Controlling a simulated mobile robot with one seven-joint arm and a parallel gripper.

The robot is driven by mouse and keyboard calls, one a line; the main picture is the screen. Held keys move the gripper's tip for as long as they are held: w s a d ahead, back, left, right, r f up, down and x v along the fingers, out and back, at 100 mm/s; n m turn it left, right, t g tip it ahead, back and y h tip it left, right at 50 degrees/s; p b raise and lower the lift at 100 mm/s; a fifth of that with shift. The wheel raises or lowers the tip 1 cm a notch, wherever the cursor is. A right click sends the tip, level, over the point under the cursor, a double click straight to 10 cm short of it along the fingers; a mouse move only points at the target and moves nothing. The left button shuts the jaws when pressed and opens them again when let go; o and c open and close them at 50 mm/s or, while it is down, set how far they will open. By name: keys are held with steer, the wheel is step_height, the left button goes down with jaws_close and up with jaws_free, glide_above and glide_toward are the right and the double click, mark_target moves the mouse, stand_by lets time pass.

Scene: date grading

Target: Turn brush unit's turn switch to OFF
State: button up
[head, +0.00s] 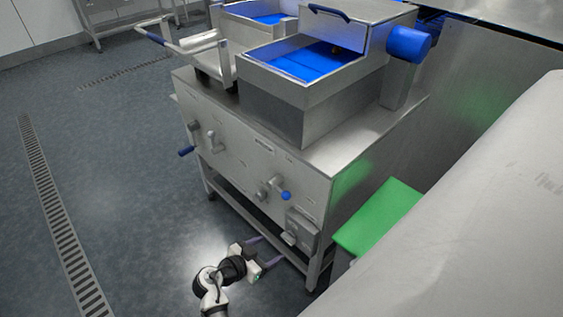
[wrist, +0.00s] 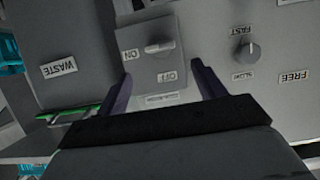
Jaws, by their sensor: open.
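The brush unit's turn switch (wrist: 160,46) sits on a grey box in the wrist view, upside down there. Its pale lever lies level and its bright end points left, to the ON label (wrist: 131,54). The OFF label (wrist: 169,76) is below the lever. In the head view the switch box (head: 302,228) is low on the right of the unit's steel front panel. My gripper (head: 268,249) is open and empty in front of the box, apart from it. In the wrist view its dark fingers (wrist: 162,69) stand either side of the box's lower part.
A SLOW–FAST knob (wrist: 250,49) and a FREE label (wrist: 294,77) are right of the switch in the wrist view; a WASTE label (wrist: 59,66) is left. A blue-knobbed lever (head: 286,195) projects near the box. A green panel (head: 379,216) lies to the right. Floor at left is clear.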

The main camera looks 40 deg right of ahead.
mark_target(287, 238)
steer(key=x, duration=0.7)
steer(key=shift+w+d+f+p, duration=0.1)
steer(key=shift+d+f+p, duration=0.1)
steer(key=shift+d+p, duration=0.15)
steer(key=shift+c, duration=0.3)
steer(key=c, duration=0.9)
